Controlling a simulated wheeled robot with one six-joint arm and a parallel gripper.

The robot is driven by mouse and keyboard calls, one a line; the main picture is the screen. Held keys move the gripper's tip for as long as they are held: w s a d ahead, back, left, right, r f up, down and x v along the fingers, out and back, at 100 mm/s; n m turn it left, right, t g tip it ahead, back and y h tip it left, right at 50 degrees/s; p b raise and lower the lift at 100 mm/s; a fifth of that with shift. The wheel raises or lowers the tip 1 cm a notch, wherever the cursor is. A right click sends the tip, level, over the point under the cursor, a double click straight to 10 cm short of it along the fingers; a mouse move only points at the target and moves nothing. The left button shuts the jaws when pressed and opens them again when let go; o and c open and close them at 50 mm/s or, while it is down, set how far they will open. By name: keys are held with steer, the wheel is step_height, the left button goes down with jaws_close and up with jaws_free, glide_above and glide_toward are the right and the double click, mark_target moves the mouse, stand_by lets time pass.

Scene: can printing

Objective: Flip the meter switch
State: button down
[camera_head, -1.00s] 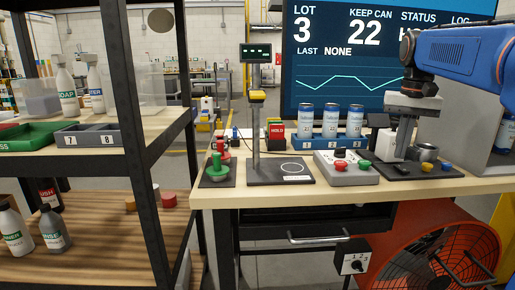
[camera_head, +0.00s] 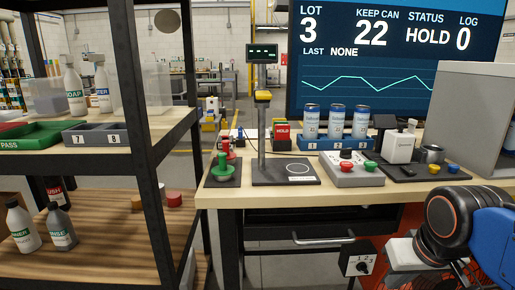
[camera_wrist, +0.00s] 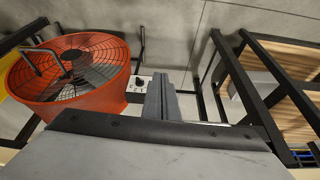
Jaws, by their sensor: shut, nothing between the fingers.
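My gripper (camera_wrist: 163,80) is shut and empty in the wrist view, its dark fingers side by side. In the head view my arm is at the lower right, below the tabletop, and the fingertips cannot be made out. No switch is labelled as the meter's. A post with a small dark display (camera_head: 262,54) and a yellow-topped part (camera_head: 262,97) stands on a black base on the table.
An orange fan (camera_wrist: 118,88) stands near my gripper. The table (camera_head: 330,193) bears a red and green button box (camera_head: 345,172), three cans in a blue rack (camera_head: 335,143) and a white device (camera_head: 398,148). A black-framed shelf (camera_head: 158,150) stands left.

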steer(key=f, duration=0.1)
steer(key=s+f, duration=0.2)
steer(key=shift+s+a+f, duration=0.15)
steer(key=shift+a+f, duration=0.05)
steer(key=shift+a, duration=0.05)
steer(key=shift+r, duration=0.15)
step_height(320, 180, up, 34)
steer(key=m+g, duration=0.4)
steer(key=m, duration=1.3)
glide_above(405, 167)
steer(key=shift+d, duration=0.15)
steer(key=shift+f, duration=0.25)
step_height(405, 167, down, 14)
steer(key=shift+r, duration=0.1)
